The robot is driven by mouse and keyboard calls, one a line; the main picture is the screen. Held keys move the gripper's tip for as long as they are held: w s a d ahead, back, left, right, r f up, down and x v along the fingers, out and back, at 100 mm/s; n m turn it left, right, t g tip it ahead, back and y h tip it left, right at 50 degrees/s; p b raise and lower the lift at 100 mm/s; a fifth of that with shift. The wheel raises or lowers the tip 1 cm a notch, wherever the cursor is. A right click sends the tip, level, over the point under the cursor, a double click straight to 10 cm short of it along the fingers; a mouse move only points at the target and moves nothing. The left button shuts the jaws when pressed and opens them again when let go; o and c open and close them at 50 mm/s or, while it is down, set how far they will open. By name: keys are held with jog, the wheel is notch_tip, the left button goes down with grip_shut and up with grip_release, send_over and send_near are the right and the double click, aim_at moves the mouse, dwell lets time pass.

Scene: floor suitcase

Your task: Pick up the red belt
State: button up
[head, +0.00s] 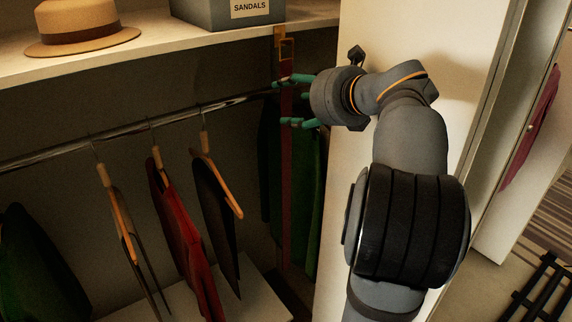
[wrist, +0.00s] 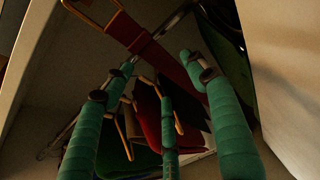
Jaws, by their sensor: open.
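The red belt (head: 287,165) hangs straight down inside the closet by its gold buckle (head: 287,48), just under the shelf edge. In the wrist view the belt (wrist: 143,43) slants across the upper middle, with the buckle at upper left. My gripper (head: 279,103) is open, with green fingers pointing left. In the head view its fingers overlap the upper part of the belt, one above the other. In the wrist view the fingertips (wrist: 157,64) are spread on both sides of the belt's line. I cannot tell if they touch it.
A hanging rail (head: 70,150) holds several garments, including a red one (head: 183,240) and dark green ones behind the belt. A shelf (head: 170,48) above bears a straw hat (head: 85,27) and a SANDALS box (head: 228,12). A white panel (head: 335,220) stands right of the belt.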

aim_at(284, 99)
jog(key=shift+w+a+p, duration=0.25)
jog(key=shift+w+p, duration=0.05)
jog(key=shift+w, duration=0.05)
jog(key=p+x, duration=0.1)
jog(key=x, duration=0.3)
jog(key=shift+w, duration=0.2)
jog(key=shift+s+d, duration=0.1)
grip_shut()
dwell(0.4)
